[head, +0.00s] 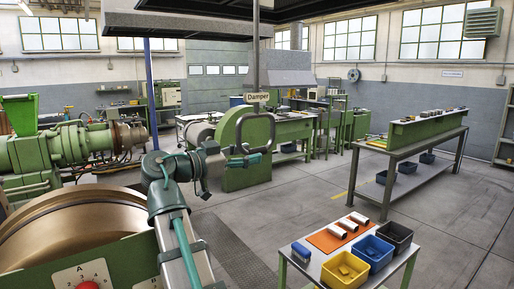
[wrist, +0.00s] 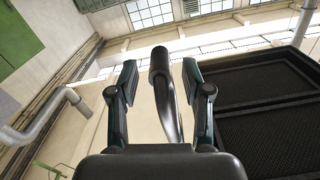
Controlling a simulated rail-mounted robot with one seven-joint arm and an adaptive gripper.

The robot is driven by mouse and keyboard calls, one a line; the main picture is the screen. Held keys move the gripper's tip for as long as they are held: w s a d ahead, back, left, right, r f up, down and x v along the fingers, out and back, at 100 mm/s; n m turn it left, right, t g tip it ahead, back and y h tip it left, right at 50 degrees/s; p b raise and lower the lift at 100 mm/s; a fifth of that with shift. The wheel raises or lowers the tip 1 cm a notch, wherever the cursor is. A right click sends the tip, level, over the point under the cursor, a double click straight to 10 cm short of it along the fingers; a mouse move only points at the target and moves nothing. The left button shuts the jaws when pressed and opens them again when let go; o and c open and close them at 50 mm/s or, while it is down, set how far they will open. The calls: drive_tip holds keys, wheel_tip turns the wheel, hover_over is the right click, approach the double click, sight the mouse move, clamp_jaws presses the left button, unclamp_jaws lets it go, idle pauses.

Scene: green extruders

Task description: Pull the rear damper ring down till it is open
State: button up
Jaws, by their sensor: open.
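The damper ring (head: 273,134) is a dark grey loop hanging under a sign marked "Damper" (head: 258,97). A rod (head: 255,45) runs up from there to the black hood above. My gripper (head: 232,154) is at the ring's lower left part. In the wrist view the ring (wrist: 160,65) shows nearly edge-on as a thick dark tube between the two fingers. My gripper (wrist: 158,85) is open, with a visible gap on both sides of the tube. The ring's lower part is partly hidden behind the gripper body.
A green machine (head: 247,172) stands behind the ring. A large bronze-coloured drum (head: 85,235) is near at the lower left. A small table at the front right holds an orange mat (head: 327,240) and bins (head: 345,270). Open floor (head: 300,195) lies between.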

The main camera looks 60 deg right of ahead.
sight(257, 152)
drive_tip(key=shift+p+x, duration=0.4)
drive_tip(key=shift+x, duration=1.25)
clamp_jaws()
